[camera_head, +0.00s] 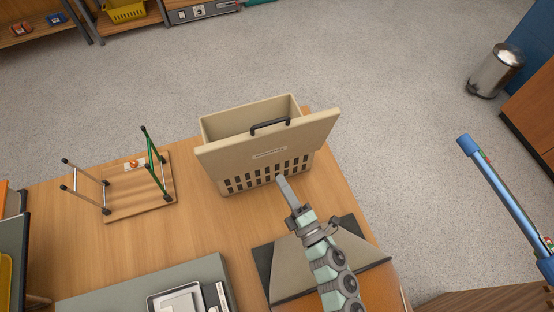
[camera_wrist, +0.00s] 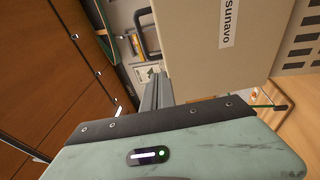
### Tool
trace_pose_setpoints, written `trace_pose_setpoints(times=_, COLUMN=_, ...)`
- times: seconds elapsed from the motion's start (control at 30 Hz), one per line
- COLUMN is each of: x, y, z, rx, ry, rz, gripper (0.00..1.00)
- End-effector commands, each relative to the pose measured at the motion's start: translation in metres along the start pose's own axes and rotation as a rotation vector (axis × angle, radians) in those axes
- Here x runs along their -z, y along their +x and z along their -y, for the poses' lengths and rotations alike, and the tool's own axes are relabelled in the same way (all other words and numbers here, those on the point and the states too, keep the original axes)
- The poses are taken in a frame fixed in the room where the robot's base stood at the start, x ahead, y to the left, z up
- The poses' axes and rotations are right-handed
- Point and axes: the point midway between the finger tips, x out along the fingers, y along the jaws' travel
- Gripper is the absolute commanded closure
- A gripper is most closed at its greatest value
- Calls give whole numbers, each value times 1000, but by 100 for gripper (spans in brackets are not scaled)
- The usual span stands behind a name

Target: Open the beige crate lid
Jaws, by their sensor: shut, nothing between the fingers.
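The beige crate (camera_head: 270,177) stands at the back edge of the wooden table, with rows of dark slots in its front wall. Its beige lid (camera_head: 230,158) is raised and slopes toward me along the front, so the crate's inside shows behind it. A dark handle (camera_head: 270,124) is at the lid's upper edge; the handle also shows in the wrist view (camera_wrist: 142,35). A labelled beige panel (camera_wrist: 195,55) fills the upper right there. My gripper (camera_head: 282,181) is shut and empty, in front of the crate's slotted wall. I cannot tell whether it touches the crate.
An upturned small stool (camera_head: 125,200) lies left of the crate. A dark-edged tan item (camera_head: 285,270) and a grey panel (camera_head: 140,290) lie on the table's near part. Table room (camera_head: 200,225) is free between stool and crate. A metal bin (camera_head: 495,72) stands far right.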

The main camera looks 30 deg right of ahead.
Motion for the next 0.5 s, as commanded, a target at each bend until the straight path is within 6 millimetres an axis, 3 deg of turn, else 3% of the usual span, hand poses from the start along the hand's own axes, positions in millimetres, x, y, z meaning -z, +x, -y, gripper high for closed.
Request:
trace_pose_setpoints(times=0.23, x=1, y=21, z=-3, rx=-17, ry=-4, rz=-10, gripper=100)
trace_pose_setpoints(times=0.5, x=2, y=79, z=-4, rx=-18, ry=-4, rz=-11, gripper=100)
